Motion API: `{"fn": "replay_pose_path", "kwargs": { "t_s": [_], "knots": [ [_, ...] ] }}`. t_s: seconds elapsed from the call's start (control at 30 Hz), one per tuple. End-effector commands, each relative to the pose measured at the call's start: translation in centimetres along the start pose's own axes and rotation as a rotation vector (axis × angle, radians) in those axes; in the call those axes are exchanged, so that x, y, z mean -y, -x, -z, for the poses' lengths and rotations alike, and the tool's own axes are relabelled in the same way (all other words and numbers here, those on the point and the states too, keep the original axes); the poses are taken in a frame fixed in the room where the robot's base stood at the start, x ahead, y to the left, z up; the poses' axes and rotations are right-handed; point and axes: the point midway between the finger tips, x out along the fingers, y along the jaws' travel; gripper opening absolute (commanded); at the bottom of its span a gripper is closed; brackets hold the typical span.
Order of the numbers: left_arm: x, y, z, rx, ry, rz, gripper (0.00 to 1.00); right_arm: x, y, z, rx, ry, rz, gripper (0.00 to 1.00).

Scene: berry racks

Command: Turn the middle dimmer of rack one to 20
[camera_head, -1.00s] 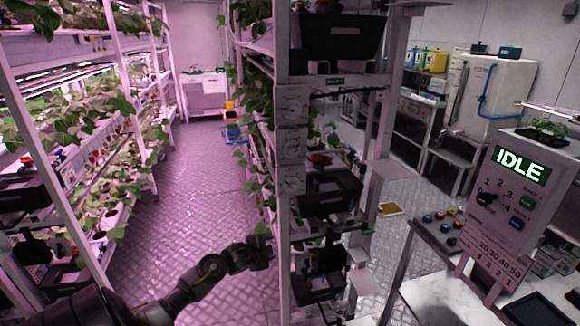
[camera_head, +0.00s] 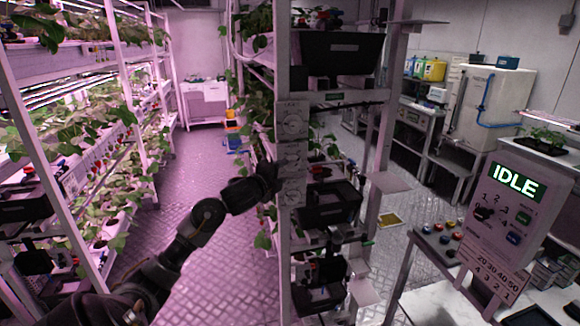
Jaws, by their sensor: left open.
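Three pale dimmers sit one above another on the end post of the middle rack. The top dimmer (camera_head: 292,123), the middle dimmer (camera_head: 293,157) and the bottom dimmer (camera_head: 292,191) each have a round dial; their marks are too small to read. My left gripper (camera_head: 273,177) is open beside the post's left edge, level with the space between the middle and bottom dimmers. Its dark fingertips are hard to make out, and I cannot tell whether they touch the post. My right gripper is not in view.
Black bins (camera_head: 328,205) and shelves stand right of the post. Planted racks (camera_head: 75,150) line the left, with a clear aisle floor (camera_head: 190,190) between. A panel reading IDLE (camera_head: 513,180) stands at right by a white table (camera_head: 440,300).

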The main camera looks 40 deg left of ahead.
Motion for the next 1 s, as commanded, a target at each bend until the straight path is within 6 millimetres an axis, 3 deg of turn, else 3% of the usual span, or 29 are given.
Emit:
{"fn": "replay_pose_path", "kwargs": {
  "t_s": [0.1, 0.3, 0.73, 1.0],
  "knots": [
    [0.3, -2.3, 0.0, 0.000, 0.006, -0.001, 0.49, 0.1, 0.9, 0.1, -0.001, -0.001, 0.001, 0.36],
    [0.2, -4.9, 0.0, 0.000, 0.004, 0.000, 0.49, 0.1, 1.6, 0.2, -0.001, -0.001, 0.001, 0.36],
    [0.0, -5.8, 0.0, -0.001, 0.000, 0.000, 0.49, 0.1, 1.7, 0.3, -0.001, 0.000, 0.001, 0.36],
    [0.0, -5.8, 0.0, 0.000, 0.001, 0.000, 0.13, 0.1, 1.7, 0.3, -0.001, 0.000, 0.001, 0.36]
  ]
}}
